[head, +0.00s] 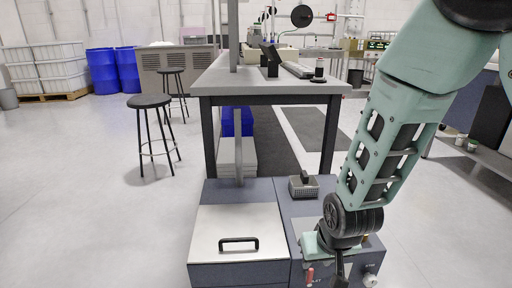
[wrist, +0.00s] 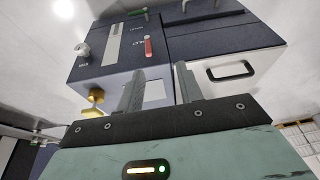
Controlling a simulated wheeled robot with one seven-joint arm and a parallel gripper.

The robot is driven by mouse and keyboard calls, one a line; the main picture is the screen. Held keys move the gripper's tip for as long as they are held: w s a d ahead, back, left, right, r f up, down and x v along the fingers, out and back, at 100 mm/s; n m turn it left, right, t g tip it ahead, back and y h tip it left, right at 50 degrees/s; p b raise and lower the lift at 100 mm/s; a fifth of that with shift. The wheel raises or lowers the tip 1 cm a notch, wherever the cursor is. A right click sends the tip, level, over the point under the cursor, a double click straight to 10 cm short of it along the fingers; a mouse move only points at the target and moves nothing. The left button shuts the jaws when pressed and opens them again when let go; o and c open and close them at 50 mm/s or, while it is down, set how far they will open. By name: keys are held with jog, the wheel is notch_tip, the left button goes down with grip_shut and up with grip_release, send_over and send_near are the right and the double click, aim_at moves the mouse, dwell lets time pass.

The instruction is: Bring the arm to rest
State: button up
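My arm (head: 385,140) comes in from the upper right of the head view and bends down to the front of a dark blue unit. My gripper (head: 339,272) points down there, cut off by the bottom edge. In the wrist view my gripper (wrist: 158,72) has its two grey fingers apart, with nothing between them. The front of the unit (wrist: 120,72) lies beyond the fingertips; I cannot tell whether they touch it.
A red lever (head: 310,277) and a white knob (head: 370,280) are near my gripper. A workbench (head: 220,85) stands behind; a stool (head: 150,103) and open floor are left.

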jog(key=s+a+r+n+g, duration=0.15)
jog(key=s+r+n, duration=0.25)
jog(key=s+r, duration=0.4)
jog(key=s+a+r+n+g, duration=0.1)
jog(key=s+r+n+g, duration=0.15)
jog(key=s+r, duration=0.65)
notch_tip(320, 180, up, 31)
jog(key=s+p, duration=0.1)
jog(key=p, duration=3.3)
jog(key=shift+s+a+f, duration=0.2)
jog(key=shift+s+a, duration=0.05)
jog(key=shift+s, duration=0.05)
jog(key=shift+n, duration=0.25)
